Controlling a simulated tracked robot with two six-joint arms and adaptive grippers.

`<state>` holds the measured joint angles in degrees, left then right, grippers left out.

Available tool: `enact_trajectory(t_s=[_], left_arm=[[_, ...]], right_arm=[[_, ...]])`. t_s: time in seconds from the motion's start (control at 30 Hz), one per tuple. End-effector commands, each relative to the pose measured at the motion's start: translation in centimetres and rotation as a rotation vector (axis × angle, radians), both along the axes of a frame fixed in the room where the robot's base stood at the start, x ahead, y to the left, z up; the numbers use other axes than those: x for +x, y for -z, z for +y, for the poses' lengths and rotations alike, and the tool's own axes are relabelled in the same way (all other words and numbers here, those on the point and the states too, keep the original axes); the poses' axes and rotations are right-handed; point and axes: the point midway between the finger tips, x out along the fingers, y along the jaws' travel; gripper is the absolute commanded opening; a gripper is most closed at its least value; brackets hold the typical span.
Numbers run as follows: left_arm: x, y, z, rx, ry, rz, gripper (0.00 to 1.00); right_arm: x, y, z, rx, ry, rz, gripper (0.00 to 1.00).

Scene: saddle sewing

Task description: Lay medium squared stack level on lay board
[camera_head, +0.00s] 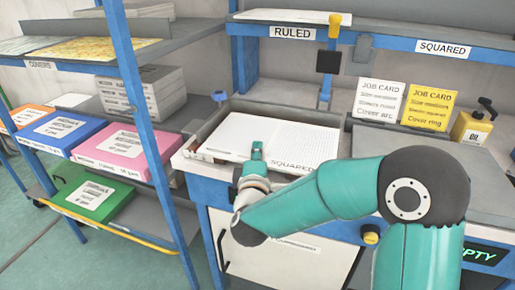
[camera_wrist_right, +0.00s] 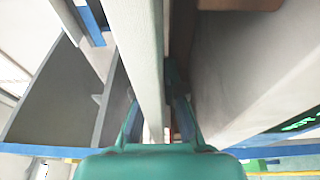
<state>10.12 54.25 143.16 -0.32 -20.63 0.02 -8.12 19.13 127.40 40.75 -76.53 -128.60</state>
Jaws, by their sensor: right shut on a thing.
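A white squared stack (camera_head: 290,140), with a fine grid on top and the word SQUARED on its front edge, is over a grey tray-like board (camera_head: 205,130) with low raised sides, which seems to be the lay board. My right gripper (camera_head: 257,152) is shut on the stack's front edge. In the right wrist view, the fingers (camera_wrist_right: 157,100) are on either side of the stack's pale edge (camera_wrist_right: 140,45). I cannot tell whether the stack rests flat on the board or is held just above it. The stack hides most of the board. My left gripper is not in view.
A blue-framed shelf (camera_head: 375,32) labelled RULED and SQUARED runs behind. A left rack holds pink (camera_head: 120,150), blue and green boxes. A blue post (camera_head: 140,110) rises nearby.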

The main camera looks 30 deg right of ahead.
Motion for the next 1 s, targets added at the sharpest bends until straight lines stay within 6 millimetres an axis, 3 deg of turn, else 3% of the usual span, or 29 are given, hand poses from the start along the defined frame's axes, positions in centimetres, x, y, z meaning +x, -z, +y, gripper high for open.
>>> enact_trajectory(t_s=[0.47,0.5,0.67,1.0], left_arm=[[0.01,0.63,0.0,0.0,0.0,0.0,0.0],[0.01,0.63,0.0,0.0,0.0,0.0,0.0],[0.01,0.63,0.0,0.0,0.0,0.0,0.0],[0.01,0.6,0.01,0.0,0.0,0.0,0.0]], right_arm=[[-0.06,0.82,-0.13,-0.002,0.003,-0.005,0.0],[-0.06,0.82,-0.13,-0.002,0.003,-0.005,0.13],[-0.06,0.85,-0.12,-0.001,0.003,-0.004,0.37],[-0.29,1.09,-0.06,0.001,0.003,0.002,0.37]])
